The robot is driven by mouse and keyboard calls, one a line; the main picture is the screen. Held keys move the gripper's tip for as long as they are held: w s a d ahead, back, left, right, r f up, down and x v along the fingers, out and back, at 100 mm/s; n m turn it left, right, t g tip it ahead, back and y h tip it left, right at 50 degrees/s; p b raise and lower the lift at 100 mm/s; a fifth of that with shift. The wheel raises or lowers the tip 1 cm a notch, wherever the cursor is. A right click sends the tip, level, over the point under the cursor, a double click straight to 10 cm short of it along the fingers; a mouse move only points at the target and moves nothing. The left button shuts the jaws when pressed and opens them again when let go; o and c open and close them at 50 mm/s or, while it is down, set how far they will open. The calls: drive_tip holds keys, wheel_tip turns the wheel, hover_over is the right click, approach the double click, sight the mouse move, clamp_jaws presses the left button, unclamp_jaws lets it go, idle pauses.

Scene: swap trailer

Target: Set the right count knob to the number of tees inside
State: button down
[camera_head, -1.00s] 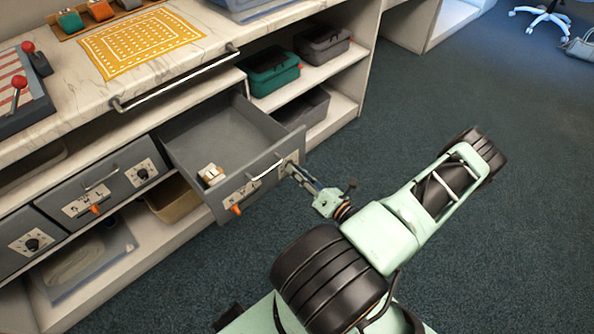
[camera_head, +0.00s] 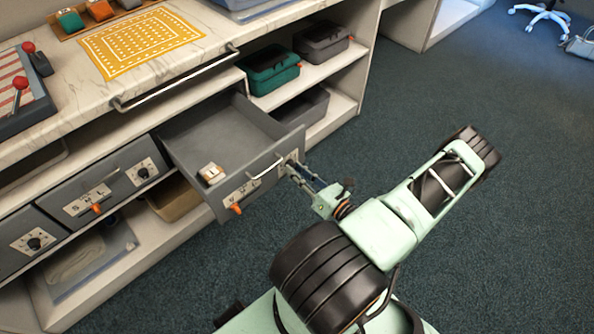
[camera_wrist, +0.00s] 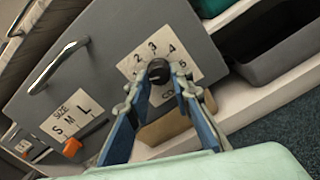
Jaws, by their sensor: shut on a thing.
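The right drawer (camera_head: 215,135) is pulled open. A small folded cream item (camera_head: 211,174) lies inside near its front; I cannot tell how many pieces it holds. My gripper (camera_wrist: 159,84) is shut on the knob, one finger on each side. In the head view my gripper (camera_head: 296,170) meets the drawer front at its right end. The knob's pointer direction is hidden.
An orange size slider (camera_wrist: 71,147) beside S, M, L letters and a bar handle (camera_wrist: 58,66) are on the same drawer front. The left drawer (camera_head: 105,185) is closed. Teal (camera_head: 270,70) and grey cases sit on shelves behind. Open floor lies to the right.

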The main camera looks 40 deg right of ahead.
drive_tip(key=c, duration=1.7)
unclamp_jaws()
drive_tip(key=shift+s, duration=0.1)
drive_tip(key=s, duration=0.8)
drive_tip(key=s+d, duration=0.1)
drive_tip(key=s, duration=0.2)
drive_tip(key=shift+s, duration=0.4)
